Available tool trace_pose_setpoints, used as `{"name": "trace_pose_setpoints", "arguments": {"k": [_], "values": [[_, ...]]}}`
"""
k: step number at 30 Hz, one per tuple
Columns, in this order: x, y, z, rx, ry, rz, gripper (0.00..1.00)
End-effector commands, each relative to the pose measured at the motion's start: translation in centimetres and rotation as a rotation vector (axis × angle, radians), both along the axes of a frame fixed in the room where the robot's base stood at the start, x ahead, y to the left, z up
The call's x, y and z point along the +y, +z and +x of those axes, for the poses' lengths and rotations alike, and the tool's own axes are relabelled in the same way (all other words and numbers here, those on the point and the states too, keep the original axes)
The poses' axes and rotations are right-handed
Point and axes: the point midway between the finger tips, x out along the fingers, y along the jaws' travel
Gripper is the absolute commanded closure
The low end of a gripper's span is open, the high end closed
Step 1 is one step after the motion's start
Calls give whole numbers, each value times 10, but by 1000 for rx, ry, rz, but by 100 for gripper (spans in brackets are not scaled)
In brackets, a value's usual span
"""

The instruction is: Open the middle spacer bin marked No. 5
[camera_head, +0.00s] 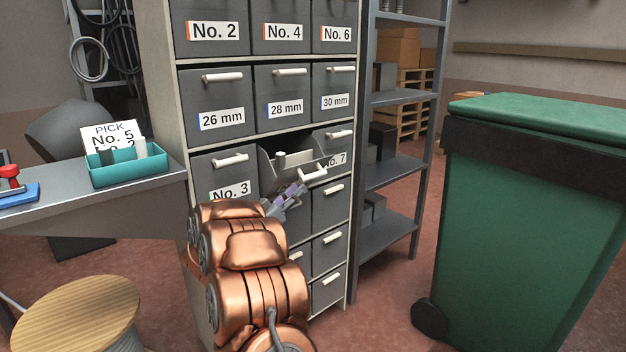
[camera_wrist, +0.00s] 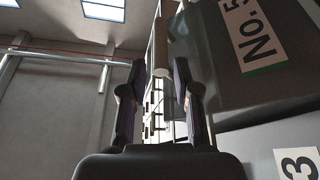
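The No. 5 bin (camera_head: 266,178) is the middle grey bin of its row, between No. 3 and No. 7. It is pulled out of the cabinet and its open top shows. Its label (camera_wrist: 258,42) reads No. 5 in the wrist view; in the head view its front is largely hidden by my arm. Its pale bar handle (camera_head: 313,174) is just past my fingertips. My gripper (camera_head: 297,189) is at the handle. In the wrist view the handle (camera_wrist: 160,50) lies in line with the space between my fingers (camera_wrist: 160,80), which stand apart with gaps showing beside it.
The No. 3 bin (camera_head: 225,177) and No. 7 bin (camera_head: 337,150) are closed. A bench with a teal tray (camera_head: 130,170) and a pick card (camera_head: 110,136) stands left. A wooden-topped spool (camera_head: 75,312) is front left. A green wheeled bin (camera_head: 525,210) stands right, with floor before it.

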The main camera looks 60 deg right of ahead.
Motion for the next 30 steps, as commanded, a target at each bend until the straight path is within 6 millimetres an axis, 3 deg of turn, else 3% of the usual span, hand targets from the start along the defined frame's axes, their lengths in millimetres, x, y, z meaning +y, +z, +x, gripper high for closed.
{"name": "trace_pose_setpoints", "arguments": {"k": [15,29,30], "values": [[-57,22,-9,-2,0,-2,69],[-65,26,-10,0,4,2,69],[-65,26,-10,0,4,2,73]]}}
